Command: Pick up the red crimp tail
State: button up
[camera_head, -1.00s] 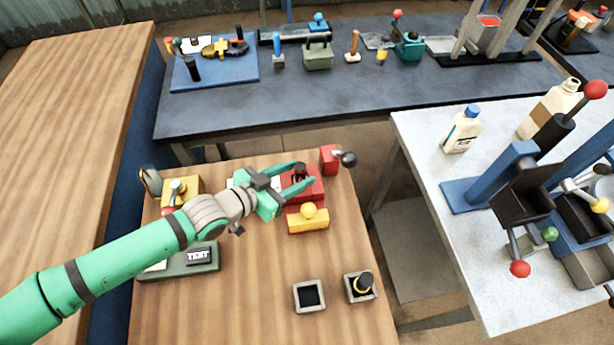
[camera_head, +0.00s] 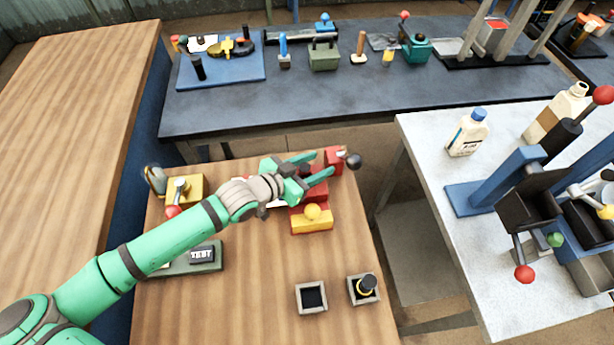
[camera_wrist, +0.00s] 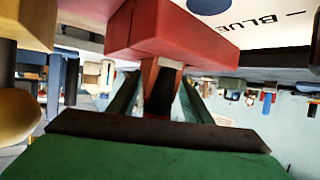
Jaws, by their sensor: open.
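My gripper (camera_head: 322,164) is open, its green fingers spread above the red block (camera_head: 316,199) and pointing at the red upright (camera_head: 333,158) with a black ball handle (camera_head: 354,161). In the wrist view, a narrow red and dark piece (camera_wrist: 160,88) lies between the fingers, below a larger red body (camera_wrist: 185,35). I cannot tell whether this piece is the crimp tail. The fingers do not visibly pinch it. My gripper hides part of the red block in the head view.
A yellow block with a round knob (camera_head: 312,218) stands just in front of the red block. Two small square trays (camera_head: 311,311) are near the front; the right one (camera_head: 376,297) holds a dark and yellow piece.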

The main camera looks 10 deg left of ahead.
jog(key=shift+d, duration=0.25)
jog(key=c, duration=1)
jog(key=shift+s+a, duration=0.1)
jog(key=shift+a, duration=0.15)
grip_shut()
jog(key=shift+s+a, duration=0.1)
jog(key=shift+a, duration=0.25)
jog(key=shift+d, duration=0.1)
